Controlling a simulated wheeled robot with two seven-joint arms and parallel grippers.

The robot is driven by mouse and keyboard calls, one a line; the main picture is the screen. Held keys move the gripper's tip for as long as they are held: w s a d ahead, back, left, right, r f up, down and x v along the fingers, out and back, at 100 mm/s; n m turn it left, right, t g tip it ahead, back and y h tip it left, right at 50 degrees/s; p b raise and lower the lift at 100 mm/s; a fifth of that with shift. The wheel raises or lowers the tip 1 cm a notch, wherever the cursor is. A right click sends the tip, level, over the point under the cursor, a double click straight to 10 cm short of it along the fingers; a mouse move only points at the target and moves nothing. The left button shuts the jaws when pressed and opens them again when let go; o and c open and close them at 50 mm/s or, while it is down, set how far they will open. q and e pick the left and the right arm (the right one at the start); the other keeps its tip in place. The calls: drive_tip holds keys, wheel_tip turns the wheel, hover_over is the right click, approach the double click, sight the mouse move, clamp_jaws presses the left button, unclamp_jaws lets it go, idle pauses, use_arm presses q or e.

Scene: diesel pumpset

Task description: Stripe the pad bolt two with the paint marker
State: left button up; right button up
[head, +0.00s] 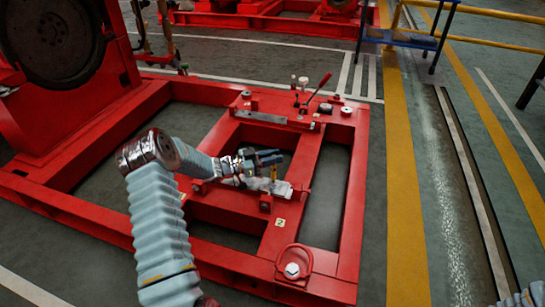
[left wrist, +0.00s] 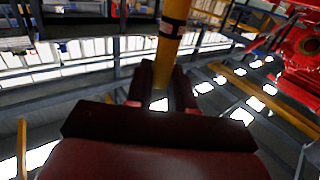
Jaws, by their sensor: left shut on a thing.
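My left gripper (head: 268,158) is over the crossbars of the red base frame (head: 338,180) in the head view. In the left wrist view its dark fingers (left wrist: 162,88) are shut on a yellow paint marker (left wrist: 172,35) with a black band and a small label. A small tag (head: 280,222) that seems to read 2 sits on the frame below the gripper. A silver bolt (head: 292,269) stands on a red pad at the near corner. I cannot tell which bolt is pad bolt two.
A pale, lumpy object (head: 275,187) lies just below the gripper. A red-handled lever (head: 319,86) rises from the frame's far end. A large red housing (head: 75,85) stands at left. Open floor and a yellow stripe (head: 403,190) lie at right.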

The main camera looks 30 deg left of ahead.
use_arm(q)
drive_tip(key=shift+s+d, duration=0.15)
drive_tip(key=shift+s, duration=0.2)
idle(0.3)
drive_tip(key=shift+w+r, duration=0.1)
drive_tip(key=shift+r, duration=0.1)
idle(0.6)
drive_tip(key=shift+r+p, duration=1.7)
drive_tip(key=shift+r, duration=0.75)
